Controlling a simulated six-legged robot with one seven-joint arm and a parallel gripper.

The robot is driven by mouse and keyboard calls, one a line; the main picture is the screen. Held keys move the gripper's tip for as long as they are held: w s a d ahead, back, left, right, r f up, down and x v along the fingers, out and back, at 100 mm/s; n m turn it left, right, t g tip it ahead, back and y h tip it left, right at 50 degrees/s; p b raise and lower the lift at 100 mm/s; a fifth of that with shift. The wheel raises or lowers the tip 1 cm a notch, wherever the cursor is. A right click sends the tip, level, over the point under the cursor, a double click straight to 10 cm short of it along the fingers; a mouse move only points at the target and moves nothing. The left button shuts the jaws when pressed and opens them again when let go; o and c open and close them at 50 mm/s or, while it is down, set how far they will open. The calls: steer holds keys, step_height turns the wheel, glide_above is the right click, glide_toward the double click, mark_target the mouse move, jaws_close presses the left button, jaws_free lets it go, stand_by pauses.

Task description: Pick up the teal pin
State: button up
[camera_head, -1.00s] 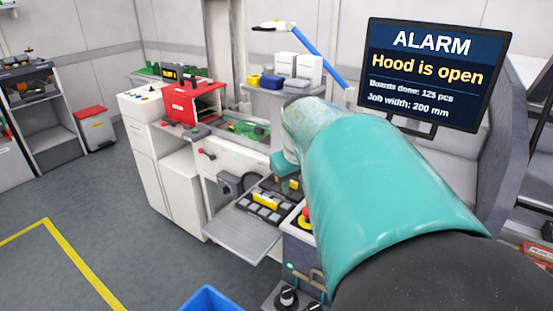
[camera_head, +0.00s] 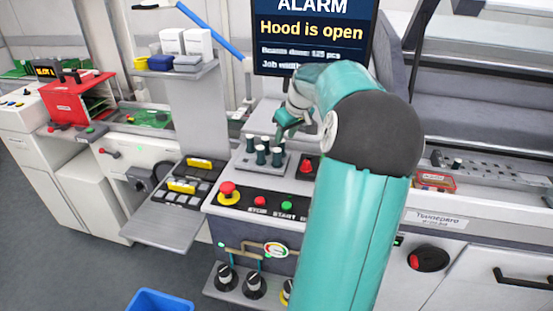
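Several dark teal pins (camera_head: 261,155) stand upright in a grey holder (camera_head: 243,167) on top of the control console, left of my arm. My gripper (camera_head: 281,133) points down and left, close above and beside the right-hand pins. Its fingers are small and dark in this view. I cannot tell whether they are apart or whether they touch a pin.
A red emergency button (camera_head: 228,190) sits at the console front. The alarm screen (camera_head: 312,38) stands behind my arm. A grey drawer with yellow-marked parts (camera_head: 182,186) is to the left. A blue bin (camera_head: 160,301) is on the floor. A grey rack with holes (camera_head: 495,172) lies to the right.

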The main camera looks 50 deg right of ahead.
mark_target(278, 150)
steer(key=x, duration=0.5)
steer(key=shift+f, duration=0.2)
steer(key=shift+w+x, duration=0.1)
steer(key=shift+x, duration=1.25)
steer(key=shift+w+x, duration=0.15)
steer(key=shift+x, duration=1.25)
steer(key=shift+a+r, duration=0.15)
steer(key=shift+a, duration=0.05)
jaws_close()
